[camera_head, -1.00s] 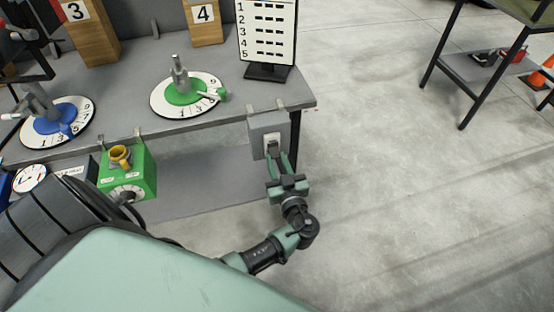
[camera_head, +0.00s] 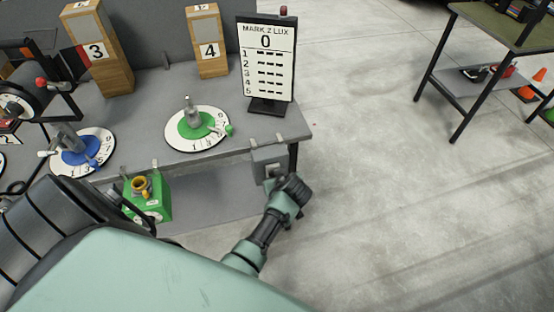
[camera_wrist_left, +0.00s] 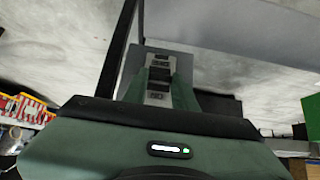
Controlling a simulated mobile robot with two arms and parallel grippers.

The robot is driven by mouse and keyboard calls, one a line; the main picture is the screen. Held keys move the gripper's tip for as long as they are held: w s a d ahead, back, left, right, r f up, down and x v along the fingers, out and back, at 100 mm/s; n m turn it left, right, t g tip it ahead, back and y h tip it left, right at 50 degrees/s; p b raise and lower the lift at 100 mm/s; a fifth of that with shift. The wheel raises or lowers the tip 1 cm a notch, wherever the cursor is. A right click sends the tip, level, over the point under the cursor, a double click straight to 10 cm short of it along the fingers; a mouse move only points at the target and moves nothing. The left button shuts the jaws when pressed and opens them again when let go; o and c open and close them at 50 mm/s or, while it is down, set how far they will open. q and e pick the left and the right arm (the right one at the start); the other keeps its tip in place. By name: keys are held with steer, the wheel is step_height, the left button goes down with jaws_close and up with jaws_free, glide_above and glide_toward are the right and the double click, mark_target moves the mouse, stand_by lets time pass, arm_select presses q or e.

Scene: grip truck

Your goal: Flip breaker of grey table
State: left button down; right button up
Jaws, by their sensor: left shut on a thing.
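The breaker is a grey box (camera_head: 264,160) hung on the front edge of the grey table (camera_head: 150,105), near its right corner. My left gripper (camera_head: 275,182) is at the front of this box, its wrist hiding most of the fingers in the head view. In the left wrist view the green fingers of my left gripper (camera_wrist_left: 159,84) are closed around the switch lever on the breaker's pale plate (camera_wrist_left: 157,98). The grey box (camera_wrist_left: 133,66) shows behind them. The lever's exact position is hard to tell. My right gripper is not in view.
On the table stand a MARK 2 LUX board (camera_head: 265,62) reading 0, wooden blocks 3 (camera_head: 112,70) and 4 (camera_head: 208,60), and blue (camera_head: 75,155) and green (camera_head: 205,132) dials. A green box (camera_head: 152,205) hangs left of the breaker.

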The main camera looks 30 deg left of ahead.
arm_select(q)
steer(key=shift+w+a+r+g+h+p, duration=0.2)
steer(key=shift+r+g+h+p, duration=0.35)
steer(key=shift+p, duration=0.6)
steer(key=shift+f, duration=0.2)
steer(key=c, duration=1.1)
jaws_free()
steer(key=shift+r, duration=0.1)
